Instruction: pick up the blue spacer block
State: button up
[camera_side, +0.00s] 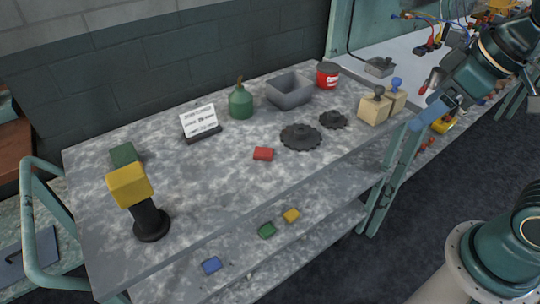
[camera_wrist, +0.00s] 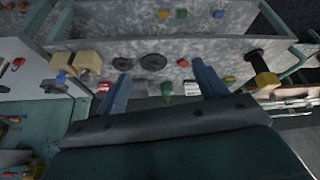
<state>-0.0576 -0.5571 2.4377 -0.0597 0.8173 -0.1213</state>
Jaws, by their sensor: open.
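The blue spacer block (camera_side: 211,265) lies on the cart's lower shelf, near its left part in the side view. In the wrist view the blue block (camera_wrist: 219,14) is near the top edge, right of the green and yellow blocks. My gripper (camera_side: 423,103) is at the upper right of the side view, above the cart's right end and well away from the blue block. In the wrist view my gripper's two blue fingers (camera_wrist: 161,70) are wide apart with nothing held between them.
A green block (camera_side: 267,230) and yellow block (camera_side: 291,215) share the lower shelf (camera_side: 325,230). The top shelf above carries a red block (camera_side: 263,154), two dark gears (camera_side: 300,137), a grey bin (camera_side: 290,91), wooden blocks (camera_side: 374,108) and a yellow-topped black stand (camera_side: 150,220).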

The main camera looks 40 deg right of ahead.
jog(key=w+a+f+n+g+y, duration=0.35)
jog(key=w+a+f+n, duration=0.65)
jog(key=w+a+f, duration=0.4)
jog(key=s+a+f+n+g+y, duration=0.15)
jog(key=a+f+n, duration=0.35)
jog(key=a+f, duration=0.6)
jog(key=s+a+f+n+g, duration=0.2)
jog(key=s+a+f+n, duration=0.15)
jog(key=a+f, duration=0.7)
jog(key=w+f+n+t+h, duration=0.1)
jog(key=w+f+n+t, duration=0.1)
jog(key=w+f+n, duration=0.1)
jog(key=w+f+n+t+h, duration=0.2)
jog(key=w+f+n, duration=0.1)
jog(key=f+n, duration=0.1)
jog(key=w+f+n+t+h, duration=0.1)
jog(key=w+f+n+t, duration=0.1)
jog(key=n, duration=0.3)
jog(key=shift+w+d+f+n+h, duration=0.2)
jog(key=shift+w+f, duration=0.1)
jog(key=shift+f, duration=0.15)
jog(key=shift+w+d+f+n+h, duration=0.1)
jog(key=shift+w+f+h, duration=0.15)
jog(key=shift+f, duration=0.2)
jog(key=shift+w+a+r+n+t+h, duration=0.1)
jog(key=shift+w+a+n+t+h, duration=0.15)
jog(key=shift+w+n+t, duration=0.3)
jog(key=shift+w+a+r+n+t+h, duration=0.1)
jog(key=shift+w+n+t+h, duration=0.1)
jog(key=shift+w+n+t, duration=0.3)
